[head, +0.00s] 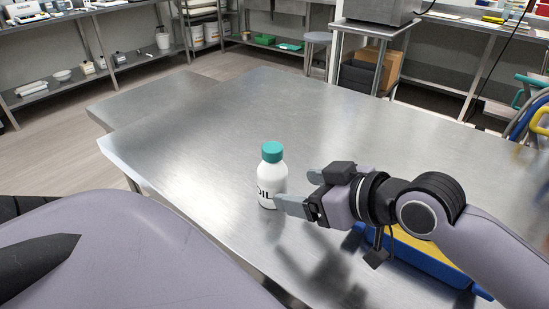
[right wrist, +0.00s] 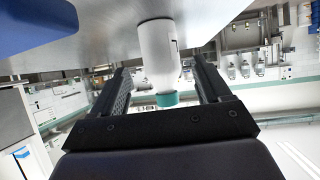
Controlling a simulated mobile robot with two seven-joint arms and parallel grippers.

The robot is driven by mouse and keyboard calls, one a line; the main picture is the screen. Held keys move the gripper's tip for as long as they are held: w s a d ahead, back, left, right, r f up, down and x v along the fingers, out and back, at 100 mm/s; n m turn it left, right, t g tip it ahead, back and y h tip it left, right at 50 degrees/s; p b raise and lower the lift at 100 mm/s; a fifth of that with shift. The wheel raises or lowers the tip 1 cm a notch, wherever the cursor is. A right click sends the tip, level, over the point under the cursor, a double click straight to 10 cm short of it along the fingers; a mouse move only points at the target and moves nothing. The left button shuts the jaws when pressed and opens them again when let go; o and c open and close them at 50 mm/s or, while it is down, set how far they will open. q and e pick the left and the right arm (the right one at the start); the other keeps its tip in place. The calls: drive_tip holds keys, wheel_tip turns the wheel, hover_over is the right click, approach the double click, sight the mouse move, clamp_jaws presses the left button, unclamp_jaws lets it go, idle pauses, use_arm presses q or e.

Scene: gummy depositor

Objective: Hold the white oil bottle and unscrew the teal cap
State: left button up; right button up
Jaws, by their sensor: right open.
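The white oil bottle (head: 270,183) stands upright on the steel table, with its teal cap (head: 272,151) on top and black lettering on its side. My right gripper (head: 295,190) is open at the bottle's right side, its fingers pointing left toward the body. In the right wrist view, which is upside down, the bottle (right wrist: 161,52) and teal cap (right wrist: 166,99) appear between the two spread fingers (right wrist: 160,88). I cannot tell whether a finger touches the bottle. My left gripper is not in view.
The steel table (head: 200,140) is clear to the left of and behind the bottle. A blue tray (head: 425,277) with yellow in it lies under my right arm near the table's right front edge. A stool (head: 318,40) and a steel cart (head: 365,30) stand beyond the table.

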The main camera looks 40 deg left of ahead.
sight(284, 188)
drive_tip(key=b+x, duration=0.3)
drive_tip(key=x, duration=0.3)
drive_tip(key=shift+f, duration=0.1)
drive_tip(key=shift+a+f, duration=0.25)
drive_tip(key=shift+a, duration=0.4)
clamp_jaws()
idle(0.6)
